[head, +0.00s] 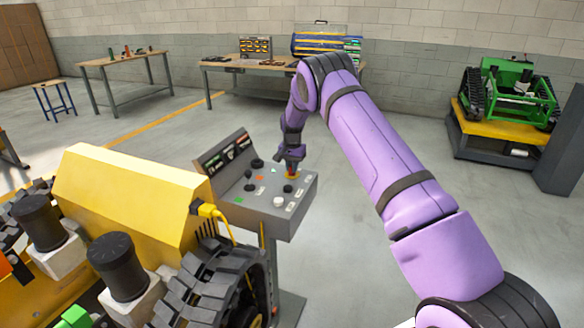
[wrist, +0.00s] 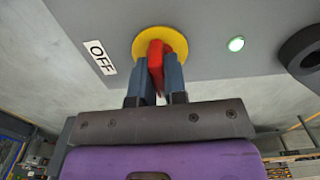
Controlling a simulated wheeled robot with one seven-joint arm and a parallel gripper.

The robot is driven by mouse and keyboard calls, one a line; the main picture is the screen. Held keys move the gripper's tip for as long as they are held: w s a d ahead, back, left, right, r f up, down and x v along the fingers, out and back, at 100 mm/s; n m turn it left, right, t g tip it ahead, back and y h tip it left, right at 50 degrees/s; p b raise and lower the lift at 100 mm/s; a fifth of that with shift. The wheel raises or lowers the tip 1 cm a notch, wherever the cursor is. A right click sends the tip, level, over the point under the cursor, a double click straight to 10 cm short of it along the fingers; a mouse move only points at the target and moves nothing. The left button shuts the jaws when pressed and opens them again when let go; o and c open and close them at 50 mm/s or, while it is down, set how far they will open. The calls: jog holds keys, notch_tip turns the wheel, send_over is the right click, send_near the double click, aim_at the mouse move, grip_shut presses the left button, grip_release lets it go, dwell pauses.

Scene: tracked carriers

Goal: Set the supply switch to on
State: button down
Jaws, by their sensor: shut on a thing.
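The supply switch, a red handle (wrist: 157,58) on a yellow round plate (wrist: 138,48), is on the sloped grey console (head: 300,205). In the wrist view an "OFF" label (wrist: 101,57) sits to the left of the plate; I see no "ON" label. My gripper (wrist: 157,75) is shut on the red handle, a dark blue-grey finger on each side of it. The handle's near part is partly hidden between the fingers. In the head view my gripper (head: 291,160) comes down on the console from above, and the yellow plate (head: 292,177) shows just below it.
A lit green-white lamp (wrist: 236,44) and a black round knob (wrist: 303,52) lie right of the switch. Other knobs and buttons, such as a white one (head: 279,202), crowd the console. A yellow tracked carrier (head: 135,195) stands close on the left, its yellow cable plug (head: 207,210) beside the console.

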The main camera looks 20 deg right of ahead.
dwell(0.3)
jog(key=c, duration=1.2)
grip_release()
jog(key=shift+o, duration=0.2)
jog(key=shift+r, duration=0.1)
notch_tip(320, 180, up, 10)
jog(key=shift+r, duration=0.35)
